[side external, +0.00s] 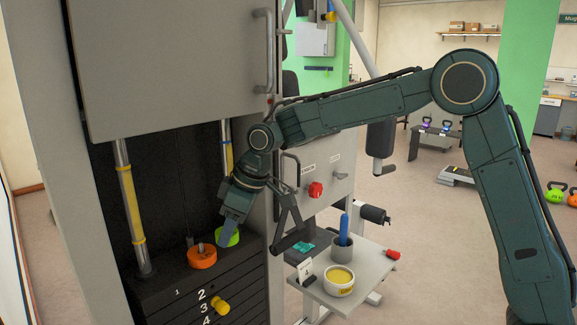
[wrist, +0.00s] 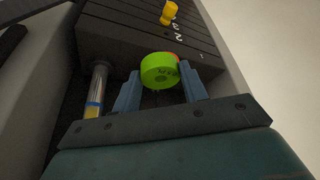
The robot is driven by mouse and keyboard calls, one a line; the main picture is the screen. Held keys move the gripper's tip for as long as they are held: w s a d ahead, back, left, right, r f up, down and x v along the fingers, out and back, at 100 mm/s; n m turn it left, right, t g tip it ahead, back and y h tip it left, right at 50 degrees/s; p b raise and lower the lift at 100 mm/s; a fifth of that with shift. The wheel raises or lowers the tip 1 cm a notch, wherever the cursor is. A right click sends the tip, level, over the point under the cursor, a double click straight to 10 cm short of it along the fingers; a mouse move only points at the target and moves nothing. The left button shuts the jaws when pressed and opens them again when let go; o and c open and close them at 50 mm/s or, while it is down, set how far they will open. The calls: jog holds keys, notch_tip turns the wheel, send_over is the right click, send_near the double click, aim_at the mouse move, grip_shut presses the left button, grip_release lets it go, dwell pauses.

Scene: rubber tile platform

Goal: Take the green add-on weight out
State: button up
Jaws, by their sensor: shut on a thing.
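The green add-on weight (side external: 233,238) is a small round disc at the top of the dark weight stack (side external: 160,289), inside the machine's frame. My gripper (side external: 224,240) reaches down into the opening and is shut on the green weight. In the wrist view the green weight (wrist: 158,70) sits between the two blue fingers (wrist: 160,90). I cannot tell whether it still touches the stack. An orange add-on weight (side external: 202,257) sits on the stack just beside it, mostly hidden behind the green one in the wrist view.
Guide rods (side external: 130,205) with yellow bands stand at the left and behind my gripper. A grey panel (side external: 180,60) hangs above the opening. A yellow selector pin (side external: 217,306) sticks out in front. A side tray (side external: 357,284) at right holds a yellow-filled bowl and a cup.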

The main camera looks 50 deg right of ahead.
jog(key=s+d, duration=0.7)
jog(key=s, duration=0.2)
jog(key=shift+s, duration=0.35)
